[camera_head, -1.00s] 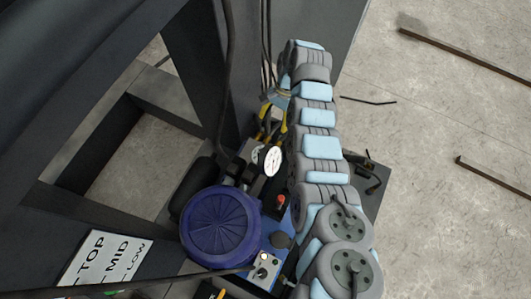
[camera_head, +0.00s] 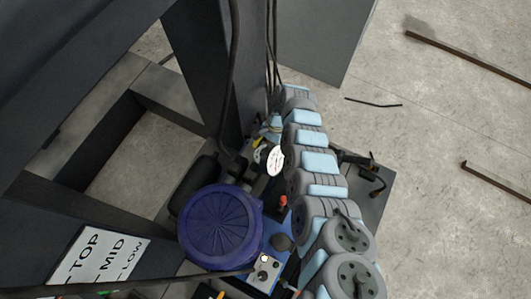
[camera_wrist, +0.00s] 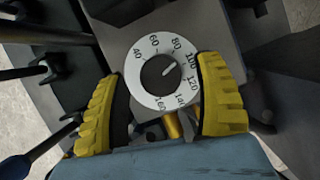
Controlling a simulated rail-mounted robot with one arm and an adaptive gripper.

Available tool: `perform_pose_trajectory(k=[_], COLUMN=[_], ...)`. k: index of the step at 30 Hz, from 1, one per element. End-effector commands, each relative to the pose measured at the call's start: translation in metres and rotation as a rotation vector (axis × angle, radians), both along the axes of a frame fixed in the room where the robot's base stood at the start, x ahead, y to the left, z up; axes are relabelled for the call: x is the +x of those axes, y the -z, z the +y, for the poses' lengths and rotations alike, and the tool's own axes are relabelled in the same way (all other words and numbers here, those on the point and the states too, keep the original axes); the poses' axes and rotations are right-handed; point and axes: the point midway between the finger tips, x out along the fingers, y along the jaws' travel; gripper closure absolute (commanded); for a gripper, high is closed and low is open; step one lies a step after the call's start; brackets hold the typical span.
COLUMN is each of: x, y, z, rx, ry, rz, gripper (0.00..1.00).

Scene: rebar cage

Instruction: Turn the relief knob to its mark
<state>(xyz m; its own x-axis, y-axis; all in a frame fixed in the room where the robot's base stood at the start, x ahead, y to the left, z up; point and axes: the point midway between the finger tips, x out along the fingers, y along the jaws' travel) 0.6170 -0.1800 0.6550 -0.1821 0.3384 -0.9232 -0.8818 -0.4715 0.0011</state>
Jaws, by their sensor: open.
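In the wrist view a dark grey knob (camera_wrist: 158,74) sits at the centre of a white dial plate (camera_wrist: 141,91) numbered from 40 to 160. A light pointer line on the knob points to the upper right, roughly between 80 and 100. No separate target mark can be made out. My gripper (camera_wrist: 161,70) is open, its yellow ribbed fingers on either side of the dial and apart from the knob. A brass-coloured part (camera_wrist: 173,126) shows between the fingers below the dial. In the head view my gripper (camera_head: 263,138) is small and partly hidden by my arm.
A white round gauge (camera_head: 276,161) stands close to my arm. A blue ribbed drum (camera_head: 219,226) and a red button (camera_head: 283,202) are nearer. Black hoses (camera_head: 234,80) hang by a dark steel column. A TOP/MID/LOW sign (camera_head: 100,262) is at lower left.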

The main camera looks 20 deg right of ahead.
Motion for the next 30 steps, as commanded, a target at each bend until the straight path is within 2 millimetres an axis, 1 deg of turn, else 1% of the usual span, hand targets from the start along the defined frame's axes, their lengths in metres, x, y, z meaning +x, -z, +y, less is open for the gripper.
perform_pose_trajectory(k=[1,4,14,15,17,18,20,21,22,30], x=[-0.0008,-0.0014,-0.0018,-0.0018,-0.0019,-0.0018,-0.0019,-0.0019,-0.002,-0.0023], y=[0.0054,0.0103,0.0123,0.0123,0.0124,0.0123,0.0123,0.0123,0.0123,0.0129], z=[0.0014,0.0031,0.0041,0.0042,0.0042,0.0042,0.0042,0.0042,0.0043,0.0044], rx=[0.0,-0.001,-0.001,-0.001,-0.001,-0.001,-0.001,-0.001,-0.001,0.0], ry=[0.0,0.0,0.001,0.001,0.0,0.001,0.0,0.0,0.0,0.0], rz=[0.0,-0.002,-0.003,-0.003,-0.002,-0.003,-0.002,-0.002,-0.002,-0.001], gripper=[0.31,0.31,0.31,0.34,0.51,0.63,0.8,0.92,0.95,0.96])
